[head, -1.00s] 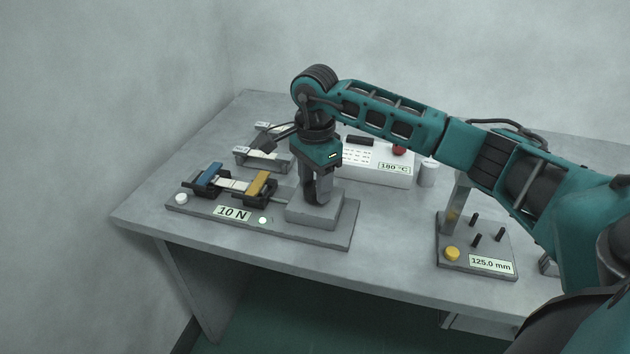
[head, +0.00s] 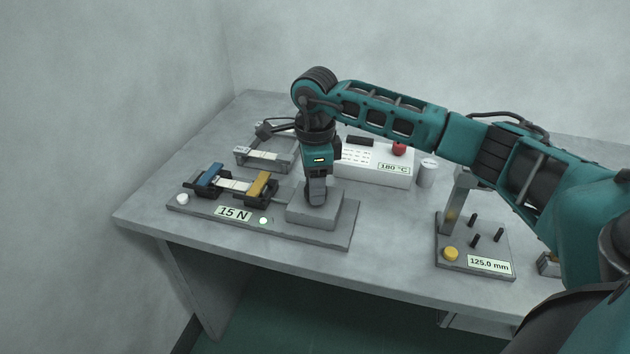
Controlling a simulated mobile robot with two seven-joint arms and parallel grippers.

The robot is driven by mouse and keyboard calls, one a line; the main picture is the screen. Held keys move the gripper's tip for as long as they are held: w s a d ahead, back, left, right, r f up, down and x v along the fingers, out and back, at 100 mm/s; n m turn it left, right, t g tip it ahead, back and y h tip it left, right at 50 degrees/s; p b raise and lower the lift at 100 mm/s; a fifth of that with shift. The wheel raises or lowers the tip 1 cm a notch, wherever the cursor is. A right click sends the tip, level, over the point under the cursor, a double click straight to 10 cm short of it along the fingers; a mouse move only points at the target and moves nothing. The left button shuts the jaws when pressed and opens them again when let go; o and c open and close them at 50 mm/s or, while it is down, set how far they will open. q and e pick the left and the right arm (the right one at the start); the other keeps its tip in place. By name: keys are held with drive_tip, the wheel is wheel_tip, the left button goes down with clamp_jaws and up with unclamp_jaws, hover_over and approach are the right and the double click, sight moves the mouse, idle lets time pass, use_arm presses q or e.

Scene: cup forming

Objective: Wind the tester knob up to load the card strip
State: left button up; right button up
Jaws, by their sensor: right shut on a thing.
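The tester (head: 290,233) is a dark base plate at the left front of the table, and its label (head: 233,214) reads 15 N. The pale card strip (head: 233,185) spans between a blue clamp (head: 209,174) and a yellow clamp (head: 259,184). A grey block (head: 318,211) stands at the tester's right end. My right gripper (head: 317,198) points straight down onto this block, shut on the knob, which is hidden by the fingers. My left gripper is not in view.
Behind stand a white box (head: 372,178) labelled 180 °C, a grey cup (head: 428,173) and a metal frame (head: 266,154). At right is a gauge stand (head: 473,258) labelled 125.0 mm with several black pegs. The table middle (head: 390,230) is clear.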

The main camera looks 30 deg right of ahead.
idle(0.4)
drive_tip(key=o, duration=1.1)
drive_tip(key=shift+c, duration=0.2)
wheel_tip(320, 180, up, 13)
drive_tip(key=shift+p, duration=0.3)
idle(0.7)
